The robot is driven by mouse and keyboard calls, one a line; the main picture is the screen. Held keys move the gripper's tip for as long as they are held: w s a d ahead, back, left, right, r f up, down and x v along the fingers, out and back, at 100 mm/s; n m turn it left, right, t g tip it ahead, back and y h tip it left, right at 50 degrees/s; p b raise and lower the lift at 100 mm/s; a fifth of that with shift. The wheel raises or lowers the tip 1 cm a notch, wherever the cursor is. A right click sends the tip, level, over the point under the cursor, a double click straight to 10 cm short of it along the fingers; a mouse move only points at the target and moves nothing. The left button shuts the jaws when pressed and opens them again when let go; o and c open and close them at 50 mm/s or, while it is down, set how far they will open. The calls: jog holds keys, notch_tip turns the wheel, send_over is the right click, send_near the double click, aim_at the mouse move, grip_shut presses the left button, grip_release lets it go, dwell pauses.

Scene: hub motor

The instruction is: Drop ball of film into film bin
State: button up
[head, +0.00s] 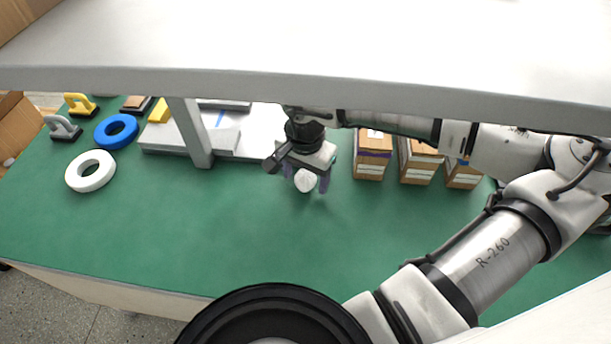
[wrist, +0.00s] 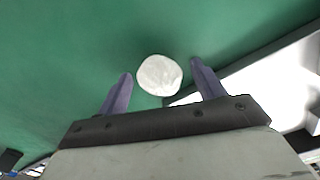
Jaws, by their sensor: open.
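A white ball of film (head: 306,181) is on or just above the green table, in front of the metal plates. In the head view it appears between the fingertips of my gripper (head: 306,184). In the wrist view the ball (wrist: 160,75) lies between and slightly beyond the two purple fingers of my gripper (wrist: 160,72), with a gap on each side. My gripper is open and points down over the ball.
Small brown boxes (head: 372,160) stand to the right of my gripper. Metal plates and a grey post (head: 190,132) are to the left. White (head: 90,171) and blue (head: 116,131) rings lie far left. A grey shelf (head: 300,85) crosses above. The front table area is clear.

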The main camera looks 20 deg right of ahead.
jog(key=c, duration=1.1)
